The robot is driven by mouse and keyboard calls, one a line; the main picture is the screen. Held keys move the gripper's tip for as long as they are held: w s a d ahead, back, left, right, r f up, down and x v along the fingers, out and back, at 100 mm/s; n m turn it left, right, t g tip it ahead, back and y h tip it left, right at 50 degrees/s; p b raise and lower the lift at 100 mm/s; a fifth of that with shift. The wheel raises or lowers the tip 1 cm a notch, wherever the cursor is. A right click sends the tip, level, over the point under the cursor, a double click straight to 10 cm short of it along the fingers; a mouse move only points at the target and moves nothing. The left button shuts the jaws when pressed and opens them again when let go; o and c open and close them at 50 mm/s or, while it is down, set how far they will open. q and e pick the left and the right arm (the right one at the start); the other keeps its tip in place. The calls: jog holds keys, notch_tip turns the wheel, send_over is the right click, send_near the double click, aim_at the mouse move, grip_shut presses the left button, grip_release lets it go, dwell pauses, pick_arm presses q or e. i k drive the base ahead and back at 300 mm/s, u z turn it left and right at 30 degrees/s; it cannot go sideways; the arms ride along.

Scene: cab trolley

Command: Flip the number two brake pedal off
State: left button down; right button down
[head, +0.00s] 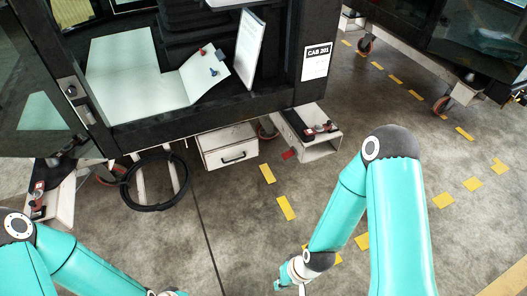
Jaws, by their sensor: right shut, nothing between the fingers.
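Under the trolley marked CAB 201 (317,60), a white bracket (306,140) at the right front corner carries small dark and red parts (320,128). A red tab (289,154) shows low at its left side. A similar unit with red and dark parts (38,196) sits at the left corner. I cannot read any pedal number, or tell which pedal is number two or how it is set. My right gripper (291,280) is at the bottom edge, partly cut off, shut and empty, well apart from the trolley. Only a bit of my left gripper (168,293) shows at the bottom edge.
A black ring (155,207) hangs under the trolley beside a white drawer (228,147). Red and blue knobs (214,71) are on a panel inside the cab. Another trolley on casters (441,105) stands at the upper right. The floor with yellow dashes (285,208) is open between.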

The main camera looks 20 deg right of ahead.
aim_at(285, 156)
jog(key=i, duration=1.05)
jog(key=z, duration=0.4)
